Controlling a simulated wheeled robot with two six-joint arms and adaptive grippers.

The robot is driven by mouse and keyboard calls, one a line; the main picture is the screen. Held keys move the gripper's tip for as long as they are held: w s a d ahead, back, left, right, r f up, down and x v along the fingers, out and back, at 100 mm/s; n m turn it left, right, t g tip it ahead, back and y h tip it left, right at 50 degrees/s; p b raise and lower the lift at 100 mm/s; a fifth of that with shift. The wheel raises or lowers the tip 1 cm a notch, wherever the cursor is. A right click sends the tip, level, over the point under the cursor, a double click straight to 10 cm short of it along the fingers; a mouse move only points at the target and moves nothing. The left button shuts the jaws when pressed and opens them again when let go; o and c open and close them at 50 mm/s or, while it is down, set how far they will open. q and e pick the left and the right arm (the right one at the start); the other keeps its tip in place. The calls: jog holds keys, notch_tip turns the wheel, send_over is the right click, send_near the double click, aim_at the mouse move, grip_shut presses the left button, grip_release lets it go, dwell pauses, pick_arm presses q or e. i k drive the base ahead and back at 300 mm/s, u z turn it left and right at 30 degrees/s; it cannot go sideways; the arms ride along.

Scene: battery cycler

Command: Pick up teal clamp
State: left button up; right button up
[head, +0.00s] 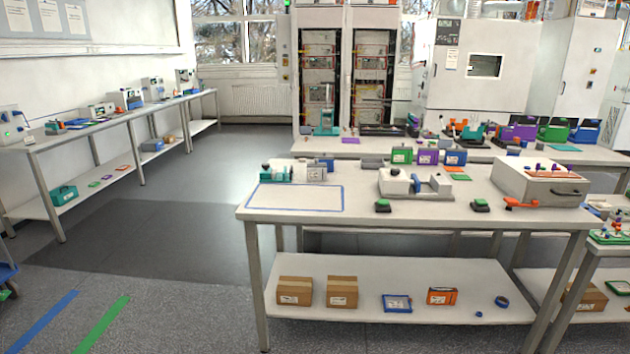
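A small teal clamp-like device (277,173) with a dark knob sits at the back left of the near white table (400,209), touching or close to a light grey block. A taller teal device (326,123) stands on the table behind, in front of the cabinets. From this distance I cannot tell for sure which of them is the teal clamp. Neither of my grippers is in view.
A blue-outlined mat area (295,197) lies bare at the table's front left. A white fixture (414,186), green-topped parts and a grey drawer box (541,182) stand to the right. A lower shelf (370,300) holds cartons. Floor is clear at left.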

aim_at(265, 176)
jog(key=z, duration=0.85)
jog(key=i, duration=1.4)
jog(key=u, duration=0.85)
jog(key=i, duration=0.55)
jog(key=u, duration=0.5)
